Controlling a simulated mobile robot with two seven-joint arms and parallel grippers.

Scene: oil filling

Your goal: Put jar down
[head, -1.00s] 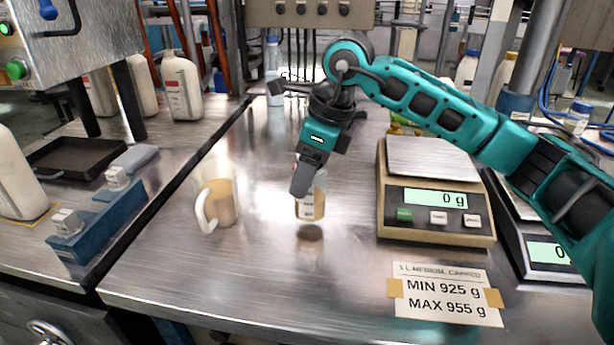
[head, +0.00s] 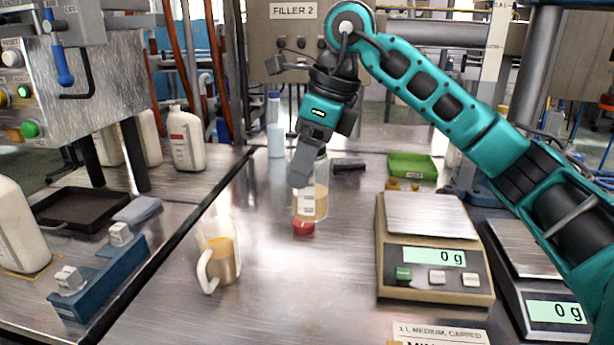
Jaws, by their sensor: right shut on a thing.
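The jar (head: 313,200) is clear, with amber contents and a pale label. It is upright over the middle of the steel table (head: 300,290). My right gripper (head: 302,175) comes down on it from above and is shut on it, with a grey finger covering part of its upper left side. A small red round thing (head: 303,228) shows directly below the jar's lower edge. I cannot tell whether the two touch, or whether the jar's base rests on anything. My left gripper is not in view.
A clear jug (head: 222,262) with amber liquid stands left of the jar. A beige scale (head: 436,285) reading 0 g is to the right, with a second scale (head: 556,312) beyond it. A green tray (head: 412,166) and a black object (head: 348,166) lie behind.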

